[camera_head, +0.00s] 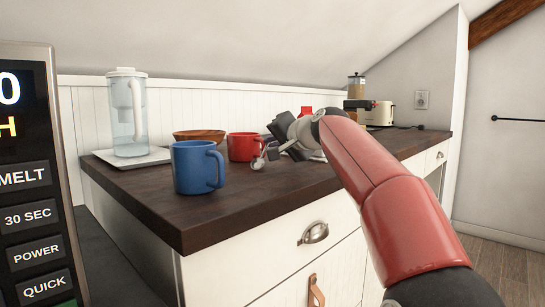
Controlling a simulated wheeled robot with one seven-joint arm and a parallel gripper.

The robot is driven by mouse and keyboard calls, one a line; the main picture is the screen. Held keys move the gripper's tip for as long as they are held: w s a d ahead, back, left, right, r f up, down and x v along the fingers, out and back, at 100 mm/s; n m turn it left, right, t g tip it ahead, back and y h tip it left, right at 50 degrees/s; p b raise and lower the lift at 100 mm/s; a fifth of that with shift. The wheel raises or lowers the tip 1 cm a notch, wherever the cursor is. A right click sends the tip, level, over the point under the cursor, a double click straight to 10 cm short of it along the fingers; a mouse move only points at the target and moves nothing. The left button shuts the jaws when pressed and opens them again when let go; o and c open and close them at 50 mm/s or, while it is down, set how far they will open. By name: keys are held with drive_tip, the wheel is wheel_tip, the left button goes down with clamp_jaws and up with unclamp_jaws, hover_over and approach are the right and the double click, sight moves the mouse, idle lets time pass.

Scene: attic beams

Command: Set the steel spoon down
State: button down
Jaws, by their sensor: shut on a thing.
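My gripper (274,147) is above the dark wooden countertop, beside the red mug (243,147). It is shut on the steel spoon (258,163), a small silvery piece that shows at the left of the fingers, close over the counter. Most of the spoon is hidden by the gripper. I cannot tell whether the spoon touches the countertop (255,200).
A blue mug (195,168) stands near the front edge. Behind are a wooden bowl (199,136) and a water pitcher (127,112) on a white board (132,158). A toaster (379,114) and jar (356,87) stand at the far end. The counter's front middle is clear.

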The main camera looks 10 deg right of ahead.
drive_tip(key=shift+f, duration=0.3)
drive_tip(key=shift+f, duration=0.1)
drive_tip(key=c, duration=1.6)
unclamp_jaws()
drive_tip(key=shift+o, duration=0.4)
drive_tip(key=b+v, duration=0.2)
drive_tip(key=v, duration=1)
drive_tip(key=shift+s, duration=0.1)
